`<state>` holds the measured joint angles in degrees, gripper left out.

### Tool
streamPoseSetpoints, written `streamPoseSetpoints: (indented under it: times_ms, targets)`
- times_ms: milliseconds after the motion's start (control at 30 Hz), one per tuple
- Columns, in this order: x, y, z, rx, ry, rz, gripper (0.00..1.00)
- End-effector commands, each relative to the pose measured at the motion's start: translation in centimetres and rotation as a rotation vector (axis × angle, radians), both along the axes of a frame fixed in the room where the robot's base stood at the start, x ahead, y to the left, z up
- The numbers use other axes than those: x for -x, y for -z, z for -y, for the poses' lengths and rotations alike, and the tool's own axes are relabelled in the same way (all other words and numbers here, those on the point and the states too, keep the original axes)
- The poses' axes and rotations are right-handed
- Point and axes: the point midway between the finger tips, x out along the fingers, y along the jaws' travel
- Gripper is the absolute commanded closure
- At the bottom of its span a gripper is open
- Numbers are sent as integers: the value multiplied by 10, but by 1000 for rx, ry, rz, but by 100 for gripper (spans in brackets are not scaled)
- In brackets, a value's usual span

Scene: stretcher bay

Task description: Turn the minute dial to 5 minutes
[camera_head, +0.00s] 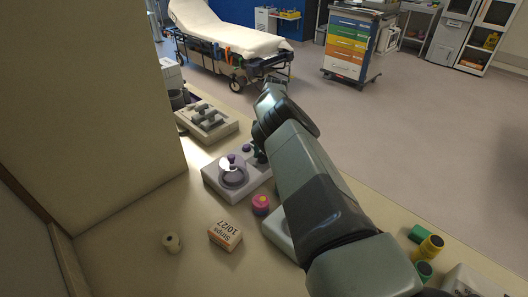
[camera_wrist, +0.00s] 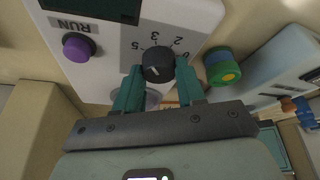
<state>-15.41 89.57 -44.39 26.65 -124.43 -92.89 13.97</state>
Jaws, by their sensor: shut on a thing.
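The minute dial (camera_wrist: 158,62) is a small dark round knob on a white panel in the wrist view. Printed numbers, among them 5, 3 and 2, stand around its upper side. A short pale pointer mark shows on the knob; I cannot tell which number it points to. My gripper (camera_wrist: 158,78) is shut on the dial, with one teal finger on each side. In the head view my gripper (camera_head: 261,150) is at the right part of the white device (camera_head: 212,180) with a clear round lid, and the dial is hidden there.
A purple RUN button (camera_wrist: 78,47) and a dark screen (camera_wrist: 100,8) share the panel. A grey block with several pegs (camera_head: 207,120) lies behind.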

Motion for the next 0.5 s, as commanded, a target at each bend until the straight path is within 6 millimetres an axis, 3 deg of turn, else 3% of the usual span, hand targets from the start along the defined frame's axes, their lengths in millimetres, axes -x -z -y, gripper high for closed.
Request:
streamPoseSetpoints:
  times_ms: [500]
  targets:
    - [-1,0,-1,-1,-93,2,92]
